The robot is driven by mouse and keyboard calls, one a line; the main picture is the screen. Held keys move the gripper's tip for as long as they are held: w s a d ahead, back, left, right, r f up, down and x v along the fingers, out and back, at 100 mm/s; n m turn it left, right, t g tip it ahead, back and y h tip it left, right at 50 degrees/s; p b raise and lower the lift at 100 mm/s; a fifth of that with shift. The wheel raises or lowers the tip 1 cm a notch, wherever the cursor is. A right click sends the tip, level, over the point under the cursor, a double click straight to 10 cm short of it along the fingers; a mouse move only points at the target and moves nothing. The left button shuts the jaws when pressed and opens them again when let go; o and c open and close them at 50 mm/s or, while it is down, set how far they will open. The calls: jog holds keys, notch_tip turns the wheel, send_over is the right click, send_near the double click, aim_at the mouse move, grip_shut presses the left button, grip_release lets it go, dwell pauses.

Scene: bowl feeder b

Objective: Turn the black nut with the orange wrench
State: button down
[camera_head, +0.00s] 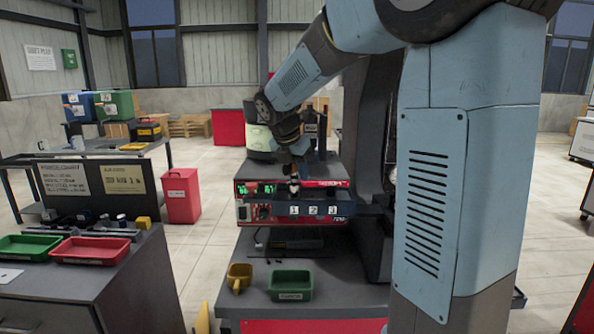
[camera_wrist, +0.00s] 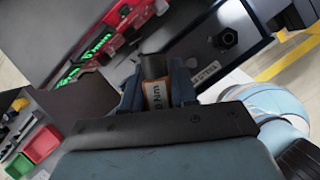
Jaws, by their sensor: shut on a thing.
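My gripper (camera_wrist: 156,84) is shut on the orange wrench (camera_wrist: 157,96), which shows between the two fingers with "Nm" printed on its orange grip. A dark end of the wrench sticks up past the fingertips. A black nut (camera_wrist: 228,38) shows on a grey plate at the upper right of the wrist view, apart from the wrench. In the head view my gripper (camera_head: 293,172) is small and dark, in front of the red machine (camera_head: 335,205). The wrench and nut are too small to make out surely there.
A dark shelf marked 1, 2, 3 (camera_head: 342,209) crosses the machine's front. A green bin (camera_head: 291,285) and a yellow scoop (camera_head: 239,277) stand on the bench below. Red (camera_head: 89,249) and green trays (camera_head: 27,246) lie on the left cabinet. My arm hides the right side.

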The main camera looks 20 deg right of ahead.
jog(key=shift+f, duration=0.5)
dwell(0.4)
jog(key=shift+s+d+m+g+h, duration=0.15)
jog(key=shift+m+g+h, duration=0.15)
jog(key=shift+m, duration=0.8)
jog(key=shift+n, duration=0.6)
jog(key=shift+r, duration=0.1)
jog(key=shift+r, duration=2.4)
